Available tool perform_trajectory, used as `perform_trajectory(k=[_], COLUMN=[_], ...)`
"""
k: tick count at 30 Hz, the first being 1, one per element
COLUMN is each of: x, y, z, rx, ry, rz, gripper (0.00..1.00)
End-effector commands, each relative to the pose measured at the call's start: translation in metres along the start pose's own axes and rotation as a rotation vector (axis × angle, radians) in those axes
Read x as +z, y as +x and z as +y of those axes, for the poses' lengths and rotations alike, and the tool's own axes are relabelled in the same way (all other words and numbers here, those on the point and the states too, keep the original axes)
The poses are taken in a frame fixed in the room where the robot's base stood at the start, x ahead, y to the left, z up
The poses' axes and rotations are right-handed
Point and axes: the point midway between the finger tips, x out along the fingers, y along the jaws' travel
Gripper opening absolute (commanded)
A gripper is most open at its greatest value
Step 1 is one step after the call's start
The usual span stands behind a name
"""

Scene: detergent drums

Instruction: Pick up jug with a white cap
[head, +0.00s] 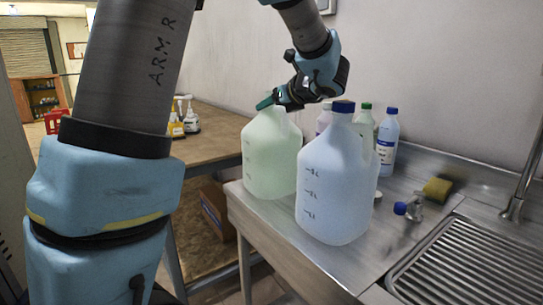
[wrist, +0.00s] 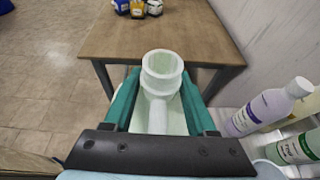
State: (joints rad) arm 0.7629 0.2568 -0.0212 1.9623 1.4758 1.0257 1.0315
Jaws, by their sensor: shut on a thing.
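A pale green translucent jug (head: 268,160) is upright at the far left end of the steel counter. My gripper (head: 268,103) is at its top, coming from the right. In the wrist view, the teal fingers of my gripper (wrist: 158,105) are on either side of the jug's handle and shut on it. The jug's white round top (wrist: 162,68) shows just beyond the fingers; whether it is a cap or an open neck is unclear. In the head view the fingers hide this top. I cannot tell whether the base touches the counter.
A bluish jug with a blue cap (head: 338,180) stands close in front and right. Several bottles (head: 387,140) are behind it by the wall. A spray head (head: 409,208), yellow sponge (head: 438,189) and sink (head: 475,265) are to the right. A wooden table (wrist: 150,30) lies beyond.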

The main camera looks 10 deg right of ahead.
Motion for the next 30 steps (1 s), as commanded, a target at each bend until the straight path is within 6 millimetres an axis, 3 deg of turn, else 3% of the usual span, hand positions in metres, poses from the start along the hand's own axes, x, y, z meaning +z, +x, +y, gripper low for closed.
perform_trajectory(k=[2, 12, 30], x=[-0.0003, -0.0013, -0.003], y=[0.0, 0.0001, 0.0001], z=[0.0, 0.0001, 0.0002], rx=[0.0, 0.0, 0.001], ry=[0.0, 0.001, 0.003], rz=[0.001, 0.002, 0.006], gripper=[0.38, 0.0, 0.0])
